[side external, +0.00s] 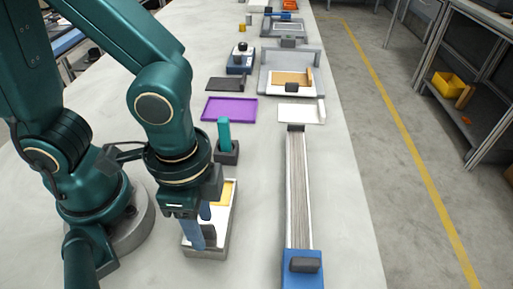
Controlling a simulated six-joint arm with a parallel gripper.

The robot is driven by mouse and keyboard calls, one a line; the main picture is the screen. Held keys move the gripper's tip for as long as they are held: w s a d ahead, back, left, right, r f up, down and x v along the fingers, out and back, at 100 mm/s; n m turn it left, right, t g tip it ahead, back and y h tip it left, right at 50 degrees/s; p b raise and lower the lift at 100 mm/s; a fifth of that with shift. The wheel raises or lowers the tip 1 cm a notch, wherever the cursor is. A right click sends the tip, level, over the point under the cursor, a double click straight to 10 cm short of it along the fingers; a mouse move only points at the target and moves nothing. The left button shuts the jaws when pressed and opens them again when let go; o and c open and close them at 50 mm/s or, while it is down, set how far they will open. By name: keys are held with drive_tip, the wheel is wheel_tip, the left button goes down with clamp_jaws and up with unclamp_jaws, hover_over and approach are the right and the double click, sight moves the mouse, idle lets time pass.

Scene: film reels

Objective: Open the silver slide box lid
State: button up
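A pale silver-grey box (219,248) stands on the bench below my gripper. Its white top (222,213) carries a dark upright handle (209,232), and a yellow area (229,189) shows at the far end. My gripper (201,228) points down over this box, with its blue fingers low by the handle. The fingers appear apart, one nearer the camera. They and the wrist hide part of the handle and top, so I cannot tell whether they grip it.
A teal upright block on a dark base (226,150) stands just beyond the box. A long grey-slatted track with a blue end (302,265) lies to the right. A purple tray (229,109) and a grey box with tan inside (263,82) are farther back.

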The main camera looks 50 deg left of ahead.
sight(202, 225)
drive_tip(key=shift+r, duration=2.6)
drive_tip(key=shift+w, duration=0.1)
drive_tip(key=w+a+r+n+t, duration=0.2)
drive_tip(key=a+n, duration=0.2)
drive_tip(key=a, duration=0.1)
drive_tip(key=w+a+r+n+t, duration=0.2)
drive_tip(key=a+r+n+t, duration=0.1)
drive_tip(key=a+n, duration=0.2)
drive_tip(key=shift+w+a+r+t, duration=0.15)
drive_tip(key=shift+w+a+t, duration=0.15)
drive_tip(key=shift+w, duration=0.05)
